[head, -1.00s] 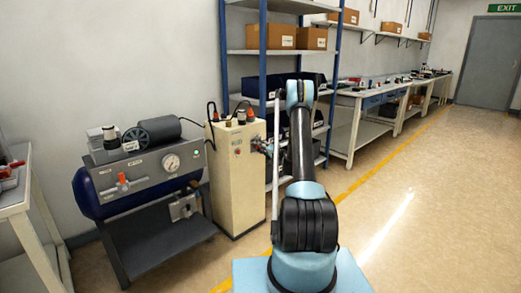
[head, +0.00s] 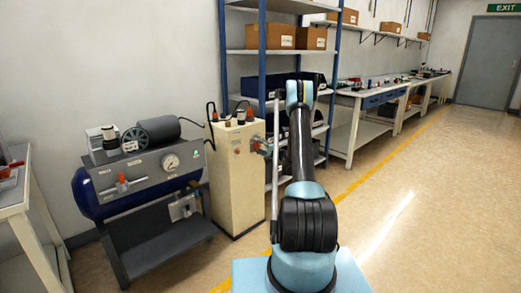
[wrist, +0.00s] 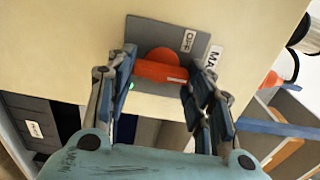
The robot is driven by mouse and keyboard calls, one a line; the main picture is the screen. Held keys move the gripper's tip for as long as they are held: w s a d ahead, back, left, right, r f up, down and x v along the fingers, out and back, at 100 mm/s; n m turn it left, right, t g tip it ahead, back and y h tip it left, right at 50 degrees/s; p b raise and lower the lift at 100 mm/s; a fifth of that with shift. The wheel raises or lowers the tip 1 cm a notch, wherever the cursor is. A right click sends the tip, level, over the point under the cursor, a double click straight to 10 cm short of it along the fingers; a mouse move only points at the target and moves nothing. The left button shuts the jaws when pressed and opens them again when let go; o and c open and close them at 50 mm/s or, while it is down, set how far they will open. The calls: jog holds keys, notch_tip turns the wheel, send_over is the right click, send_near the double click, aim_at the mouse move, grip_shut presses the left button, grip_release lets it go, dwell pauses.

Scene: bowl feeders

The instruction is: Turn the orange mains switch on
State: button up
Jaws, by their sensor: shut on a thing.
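The orange mains switch (wrist: 160,69) is a round knob with a bar handle on a grey plate (wrist: 203,44). In the wrist view the bar lies nearly level across the picture. A white "OFF" label is above and right of the knob, and part of a "MA..." label sits farther right. My gripper (wrist: 162,76) has one finger at each end of the bar and is shut on it. In the head view my gripper (head: 267,150) is at the right face of the cream cabinet (head: 234,190), and the switch is mostly hidden there.
Left of the cabinet stands a dark compressor-like unit (head: 140,170) with a gauge and a red lever. A blue-framed shelf (head: 263,60) stands behind the cabinet. A workbench edge (head: 20,200) is at the far left. Open floor (head: 430,210) lies to the right.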

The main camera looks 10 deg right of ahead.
jog(key=shift+d+f, duration=0.1)
jog(key=o, duration=1.1)
jog(key=shift+c, duration=0.2)
jog(key=v, duration=1.1)
jog(key=shift+s+d, duration=0.2)
jog(key=shift+s, duration=0.15)
